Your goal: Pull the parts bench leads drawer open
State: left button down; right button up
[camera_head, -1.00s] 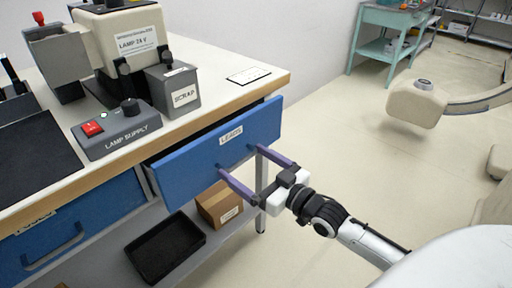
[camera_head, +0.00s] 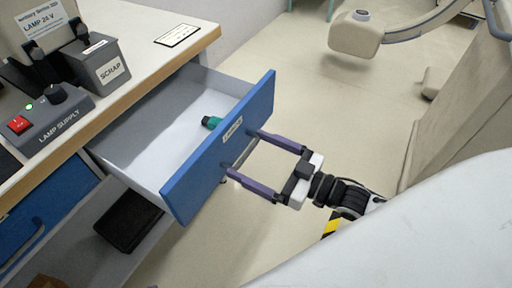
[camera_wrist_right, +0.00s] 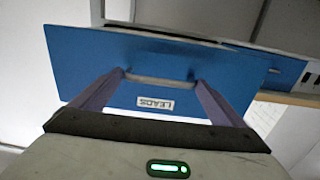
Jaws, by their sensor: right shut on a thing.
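The blue leads drawer (camera_head: 188,180) of the parts bench stands well out from the bench, its pale interior showing. A small green and dark object (camera_head: 212,122) lies inside it near the front panel. My right gripper (camera_head: 242,154) is at the drawer's front, its two purple fingers at the handle, shut on it. In the right wrist view the drawer front (camera_wrist_right: 75,60) with its upside-down LEADS label fills the middle, and the handle (camera_wrist_right: 160,80) lies between the fingertips. My left gripper is not in view.
The bench top (camera_head: 130,80) carries a lamp supply box (camera_head: 50,125), a scrap bin (camera_head: 105,75) and a white card (camera_head: 177,35). A black tray (camera_head: 130,222) sits on the shelf below. Open floor (camera_head: 330,110) lies right of the drawer.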

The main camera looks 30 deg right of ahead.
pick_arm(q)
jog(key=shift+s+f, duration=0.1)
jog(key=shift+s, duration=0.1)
pick_arm(e)
jog(key=shift+d, duration=0.2)
jog(key=o, duration=1.2)
pick_arm(q)
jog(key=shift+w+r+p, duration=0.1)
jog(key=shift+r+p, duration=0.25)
jog(key=shift+p, duration=0.2)
pick_arm(e)
jog(key=shift+v, duration=5.15)
pick_arm(q)
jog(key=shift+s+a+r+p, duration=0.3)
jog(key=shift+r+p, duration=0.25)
jog(key=shift+p, duration=0.45)
pick_arm(e)
jog(key=s+a+f+m+g+h, duration=0.1)
jog(key=a+f+g+h, duration=0.1)
jog(key=f, duration=0.3)
jog(key=s+a+f+m+g+h, duration=0.1)
jog(key=s+a+f+g+h, duration=0.1)
jog(key=a+f, duration=0.2)
jog(key=s+a+f+m+g+h, duration=0.2)
jog(key=a+f+h, duration=0.1)
jog(key=f, duration=0.4)
jog(key=shift+a+g, duration=0.3)
